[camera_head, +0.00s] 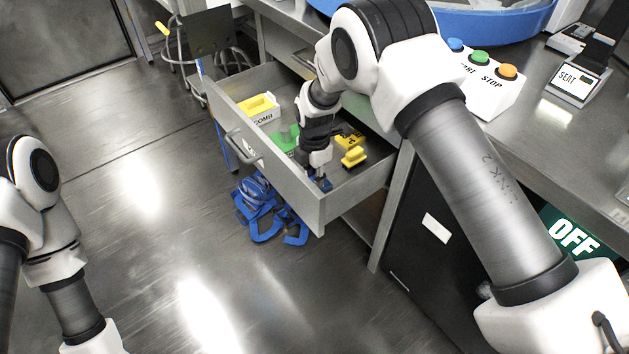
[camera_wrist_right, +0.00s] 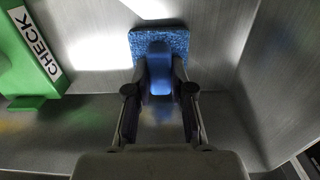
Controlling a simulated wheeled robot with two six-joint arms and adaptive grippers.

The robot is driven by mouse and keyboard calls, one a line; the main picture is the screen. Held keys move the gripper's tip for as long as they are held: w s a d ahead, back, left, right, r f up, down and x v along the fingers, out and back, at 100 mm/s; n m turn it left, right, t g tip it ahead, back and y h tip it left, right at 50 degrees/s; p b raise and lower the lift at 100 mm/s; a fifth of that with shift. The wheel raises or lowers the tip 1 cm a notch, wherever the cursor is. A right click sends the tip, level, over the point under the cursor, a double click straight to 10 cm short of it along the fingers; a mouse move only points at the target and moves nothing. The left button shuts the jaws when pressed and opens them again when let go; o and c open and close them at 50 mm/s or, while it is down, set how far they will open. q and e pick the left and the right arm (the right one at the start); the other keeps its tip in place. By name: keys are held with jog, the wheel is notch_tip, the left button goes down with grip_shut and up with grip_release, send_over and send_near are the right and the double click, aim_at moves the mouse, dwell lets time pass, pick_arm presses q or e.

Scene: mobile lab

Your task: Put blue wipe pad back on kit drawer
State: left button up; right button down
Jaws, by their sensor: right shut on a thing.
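The blue wipe pad (camera_wrist_right: 178,38) has a speckled blue face and a smooth blue handle (camera_wrist_right: 160,72). My right gripper (camera_wrist_right: 160,82) is shut on that handle, with one finger on each side. In the head view my right gripper (camera_head: 319,176) is down inside the open kit drawer (camera_head: 300,192), near its front corner. A little blue of the pad (camera_head: 325,184) shows beside the fingers. I cannot tell whether the pad touches the drawer floor. My left arm shows at the left edge, but its gripper is out of view.
The drawer also holds a white-and-yellow box (camera_head: 260,108), a green CHECK block (camera_wrist_right: 28,75) and yellow pieces (camera_head: 354,156). A blue heap (camera_head: 262,205) lies on the floor below. The bench carries a button box (camera_head: 490,88) and a small scale-like device (camera_head: 574,82).

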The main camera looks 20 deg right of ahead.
jog(key=shift+f, duration=0.3)
jog(key=c, duration=1)
grip_release()
jog(key=shift+f+b, duration=0.25)
jog(key=shift+b, duration=0.15)
jog(key=shift+f+b, duration=0.3)
jog(key=shift+b, duration=0.35)
jog(key=r+p, duration=0.2)
jog(key=r, duration=0.2)
jog(key=r+p, duration=0.1)
jog(key=r, duration=0.3)
jog(key=shift+w+d+p, duration=0.2)
jog(key=shift+p, duration=0.2)
jog(key=shift+r, duration=0.25)
